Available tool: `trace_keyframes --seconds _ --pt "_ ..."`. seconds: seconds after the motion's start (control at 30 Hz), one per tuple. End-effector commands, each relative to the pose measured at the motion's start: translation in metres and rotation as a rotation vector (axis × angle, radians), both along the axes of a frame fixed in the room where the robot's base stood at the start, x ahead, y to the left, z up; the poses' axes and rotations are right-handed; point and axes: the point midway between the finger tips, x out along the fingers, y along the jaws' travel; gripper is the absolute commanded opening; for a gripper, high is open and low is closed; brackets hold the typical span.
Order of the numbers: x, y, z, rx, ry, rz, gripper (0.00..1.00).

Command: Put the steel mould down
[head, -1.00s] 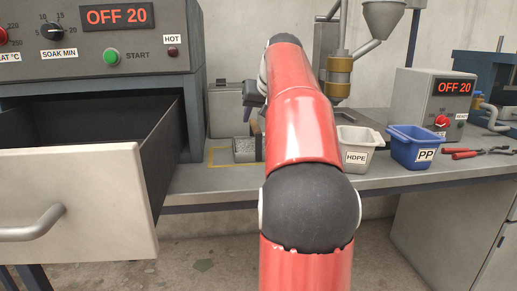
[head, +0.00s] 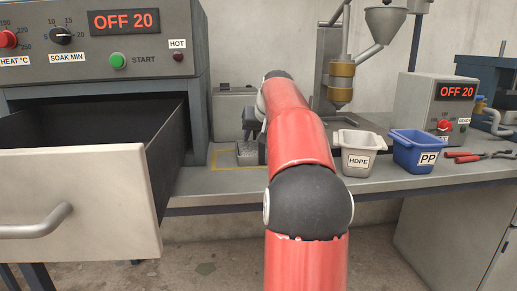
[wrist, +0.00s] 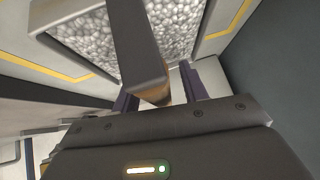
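The steel mould (head: 249,157) is a small grey box on the bench, inside a yellow outline, partly hidden by my arm. In the wrist view its two open sections hold pale grey granules (wrist: 88,40), and a dark handle bar (wrist: 137,45) with a brown end runs across the middle. My gripper (wrist: 160,92) is at the bar's near end, one finger on each side. The fingers stand apart, with a light gap between bar and right finger. Whether the left finger touches the bar is unclear. In the head view my gripper (head: 252,122) is low over the mould.
The oven's open drawer (head: 75,195) juts out at the left. A white HDPE bin (head: 358,160), a blue PP bin (head: 413,155) and red-handled pliers (head: 465,158) are on the bench (head: 300,190) to the right. An injection machine (head: 341,85) stands behind.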

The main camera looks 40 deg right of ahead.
Motion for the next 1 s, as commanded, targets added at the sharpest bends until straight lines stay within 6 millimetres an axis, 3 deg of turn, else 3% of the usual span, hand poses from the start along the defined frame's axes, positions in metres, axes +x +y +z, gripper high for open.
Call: trace_keyframes --seconds 0.03,0.3,1.0 --pt "0.000 0.000 0.000 0.000 0.000 0.000 0.36" --pt "0.000 0.000 0.000 0.000 0.000 0.000 0.01" --pt "0.000 0.002 0.011 -0.003 -0.005 0.000 0.00"
